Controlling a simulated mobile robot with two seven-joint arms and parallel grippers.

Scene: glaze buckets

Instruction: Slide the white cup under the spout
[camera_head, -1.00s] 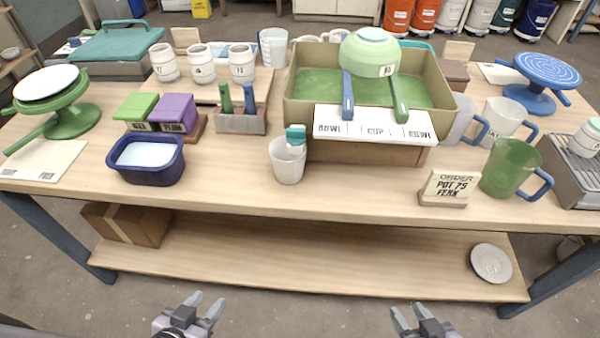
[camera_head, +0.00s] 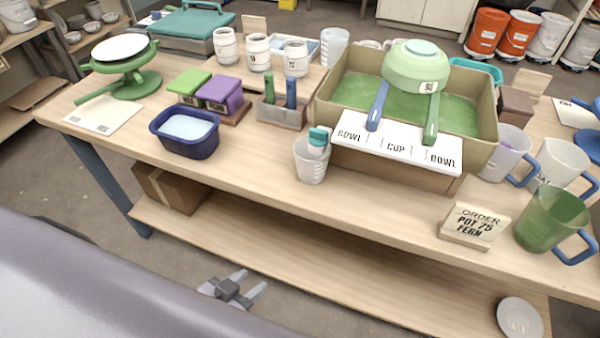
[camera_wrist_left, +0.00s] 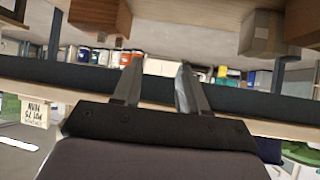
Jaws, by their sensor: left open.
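A whitish translucent cup (camera_head: 311,163) without a handle stands upright on the bench near its front edge, left of the green glaze tub. A small teal-topped piece (camera_head: 319,138) shows at the cup's rim; I cannot tell whether it is a spout, or whether it is inside or behind the cup. My left gripper (camera_head: 238,291) is open and empty, low in front of the bench and well below the cup. Its two spread fingers also show in the left wrist view (camera_wrist_left: 158,86), with nothing between them. My right gripper is out of view.
The glaze tub (camera_head: 484,132) has a labelled white board (camera_head: 395,146) at its front. A navy basin (camera_head: 187,143) stands left of the cup, an order sign (camera_head: 472,224) and green mug (camera_head: 551,220) to the right. Bench top in front of the cup is clear.

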